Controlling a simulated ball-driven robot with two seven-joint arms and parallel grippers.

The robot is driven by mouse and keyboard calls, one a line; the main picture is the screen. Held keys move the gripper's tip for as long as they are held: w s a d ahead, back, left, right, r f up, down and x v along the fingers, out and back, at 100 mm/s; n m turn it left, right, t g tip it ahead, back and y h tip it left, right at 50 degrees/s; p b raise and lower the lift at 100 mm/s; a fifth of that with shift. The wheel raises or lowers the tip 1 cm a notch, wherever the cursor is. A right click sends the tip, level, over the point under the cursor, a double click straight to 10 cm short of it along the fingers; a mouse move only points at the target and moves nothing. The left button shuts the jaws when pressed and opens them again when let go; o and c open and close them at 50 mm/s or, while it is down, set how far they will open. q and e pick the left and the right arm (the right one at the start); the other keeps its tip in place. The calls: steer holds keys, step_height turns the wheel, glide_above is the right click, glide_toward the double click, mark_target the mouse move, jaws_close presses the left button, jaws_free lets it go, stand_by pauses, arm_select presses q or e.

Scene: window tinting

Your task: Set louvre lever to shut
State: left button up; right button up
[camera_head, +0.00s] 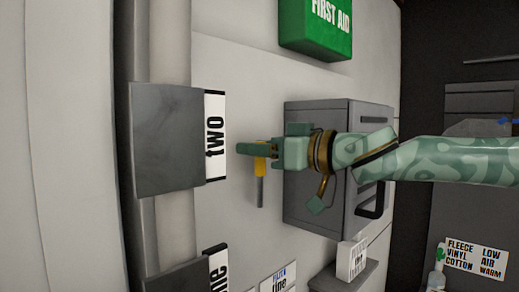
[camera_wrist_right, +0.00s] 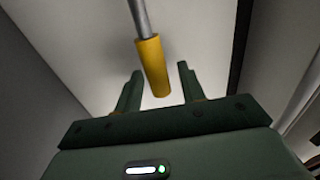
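A lever with a yellow grip (camera_head: 261,163) and a grey rod (camera_head: 260,192) stands out against the pale wall panel, close to a sign reading "two" (camera_head: 216,136). In the head view its grip is above the rod. My right gripper (camera_head: 248,148) is at the upper end of the grip and partly hides it. In the right wrist view the yellow grip (camera_wrist_right: 153,68) lies between the two spread fingers of my right gripper (camera_wrist_right: 161,80), with gaps on both sides. The fingers are open and not clamped on it. My left gripper is not in view.
A grey cabinet (camera_head: 318,200) with a dark handle sits behind my right arm. A green first aid box (camera_head: 316,28) hangs above. A grey box (camera_head: 166,140) on a pipe is left of the sign. A small white box (camera_head: 352,260) stands on a ledge at lower right.

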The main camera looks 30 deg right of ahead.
jaws_close()
